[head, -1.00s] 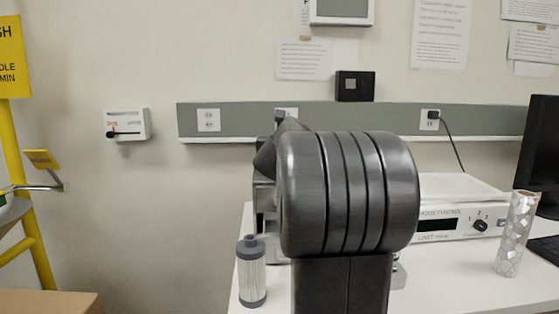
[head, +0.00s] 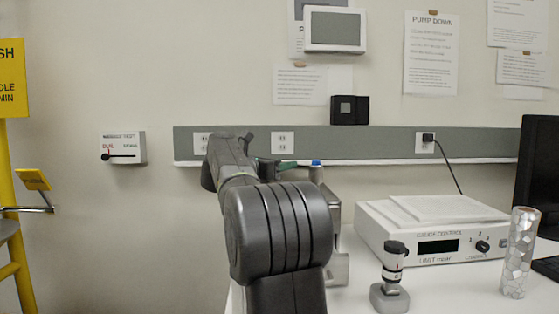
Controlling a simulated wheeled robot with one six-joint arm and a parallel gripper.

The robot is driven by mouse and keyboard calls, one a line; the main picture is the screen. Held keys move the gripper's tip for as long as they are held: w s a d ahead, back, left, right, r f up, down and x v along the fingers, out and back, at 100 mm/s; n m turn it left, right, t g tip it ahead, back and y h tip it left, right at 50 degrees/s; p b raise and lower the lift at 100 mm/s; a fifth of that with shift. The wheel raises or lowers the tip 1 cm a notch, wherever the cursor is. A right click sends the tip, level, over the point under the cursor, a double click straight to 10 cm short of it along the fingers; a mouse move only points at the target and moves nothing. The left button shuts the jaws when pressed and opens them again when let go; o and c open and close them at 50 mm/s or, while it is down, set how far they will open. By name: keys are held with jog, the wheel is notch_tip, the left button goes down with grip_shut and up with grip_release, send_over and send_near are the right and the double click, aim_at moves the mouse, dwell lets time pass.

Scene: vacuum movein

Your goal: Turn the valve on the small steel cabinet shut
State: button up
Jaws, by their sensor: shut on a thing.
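The small steel cabinet (head: 334,226) stands on the white table, with only a strip of its right side showing past my arm. Above it is a green handle (head: 287,165), which looks like the valve's lever lying roughly level. A blue-topped steel fitting (head: 316,170) stands just right of the handle. My gripper (head: 268,168) is at the left end of the green handle, partly hidden by my own arm. Its dark jaw meets the handle and it is shut on it. The exact contact of the fingertips and the valve body are hidden.
A small gauge (head: 391,275) on a grey base stands right of the cabinet. A wall box with a slider (head: 123,147) and a yellow stand (head: 14,190) are left.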

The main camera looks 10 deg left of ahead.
jog(key=m+g+h+p, duration=0.3)
jog(key=m+g+h, duration=0.1)
jog(key=g+h, duration=0.1)
jog(key=shift+s+d+r+m+p, duration=0.15)
jog(key=shift+d+r+m+p, duration=0.05)
jog(key=shift+m+p, duration=0.15)
jog(key=shift+s+d+f+m+g+h+p, duration=0.1)
jog(key=shift+s+m+g+h+p, duration=0.1)
jog(key=shift+m+g+h+p, duration=0.85)
jog(key=shift+s+d+f+m+g+h+p, duration=0.15)
jog(key=shift+m+g+p, duration=0.45)
jog(key=shift+g, duration=1.05)
jog(key=shift+a+m+g, duration=0.1)
jog(key=shift+m+g, duration=0.2)
jog(key=o, duration=1)
jog(key=shift+c, duration=0.2)
jog(key=shift+v, duration=3.7)
